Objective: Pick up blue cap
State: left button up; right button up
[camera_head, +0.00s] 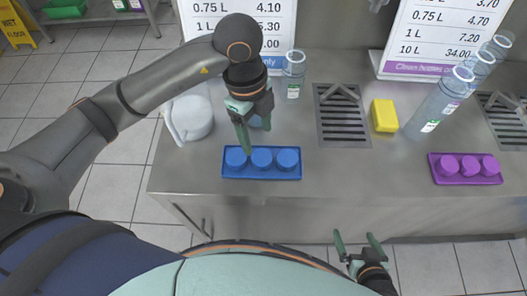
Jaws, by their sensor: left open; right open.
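Several blue caps sit in a row in a blue tray (262,177) near the counter's front left. They are a left cap (235,158), a middle cap (262,158) and a right cap (288,159). My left gripper (257,140) is open and points down above the tray's left half. One fingertip shows close to the left cap; I cannot tell whether it touches. My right gripper (356,240) is open and empty, low in front of the counter.
A purple tray (466,180) with purple caps lies at the right. Clear bottles (440,103) stand at the back right and one bottle (293,75) behind my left gripper. A yellow sponge (384,116) lies beside a drain grate (343,115). A whitish jug (190,118) stands left. The front middle counter is clear.

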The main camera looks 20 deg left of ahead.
aim_at(261, 157)
pick_arm(q)
notch_tip(261, 157, down, 3)
jog(key=shift+s+d+r, duration=0.1)
jog(key=shift+d, duration=0.05)
jog(key=shift+d+f, duration=0.2)
jog(key=shift+f, duration=1.3)
jog(key=shift+d+f, duration=0.15)
jog(key=shift+f, duration=1.3)
jog(key=c, duration=1)
